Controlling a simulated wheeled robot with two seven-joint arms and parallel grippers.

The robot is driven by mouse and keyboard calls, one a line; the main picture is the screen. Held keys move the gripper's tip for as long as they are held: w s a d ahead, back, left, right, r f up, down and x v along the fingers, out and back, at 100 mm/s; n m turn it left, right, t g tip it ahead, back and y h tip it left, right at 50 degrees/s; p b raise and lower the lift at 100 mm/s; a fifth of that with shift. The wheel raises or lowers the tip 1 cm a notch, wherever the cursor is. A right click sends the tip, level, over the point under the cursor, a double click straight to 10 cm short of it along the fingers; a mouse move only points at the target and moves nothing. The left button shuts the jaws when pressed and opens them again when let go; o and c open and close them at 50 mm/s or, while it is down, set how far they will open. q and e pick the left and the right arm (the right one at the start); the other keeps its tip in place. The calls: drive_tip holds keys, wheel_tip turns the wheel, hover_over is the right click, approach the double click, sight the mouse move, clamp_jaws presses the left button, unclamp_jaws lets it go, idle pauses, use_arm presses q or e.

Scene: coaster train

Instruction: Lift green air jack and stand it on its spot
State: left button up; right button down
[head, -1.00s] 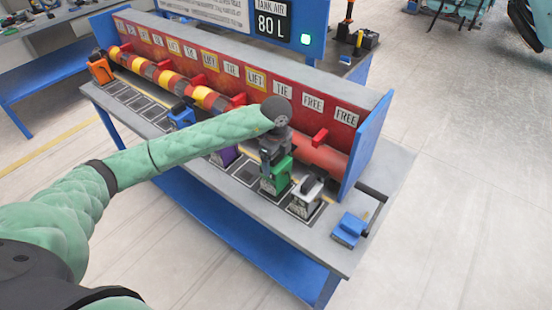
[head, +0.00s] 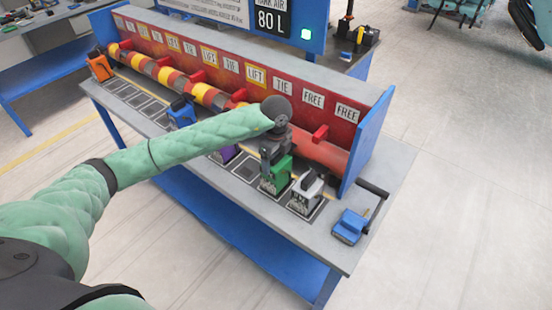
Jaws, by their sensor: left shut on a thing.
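The green air jack (head: 279,175) stands upright near the right end of the bench, between dark spot plates and the white jack (head: 305,188). My left gripper (head: 272,159) comes down from above and is shut on the green jack. Its fingers and wrist hide part of the jack's top. I cannot tell whether the jack's base touches the bench. Dark square spots (head: 246,171) lie along the front of the bench. My right gripper is not in view.
A blue jack (head: 181,113), a purple jack (head: 225,154) and an orange jack (head: 100,66) stand along the bench (head: 375,202). A blue box (head: 349,227) and a black handle lie at its right end. The red labelled panel (head: 314,86) rises behind a striped roller.

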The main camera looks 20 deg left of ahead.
use_arm(q)
drive_tip(key=shift+f+b, duration=0.35)
drive_tip(key=shift+f, duration=0.05)
idle(0.4)
drive_tip(key=o, duration=1.9)
drive_tip(key=shift+o, duration=0.3)
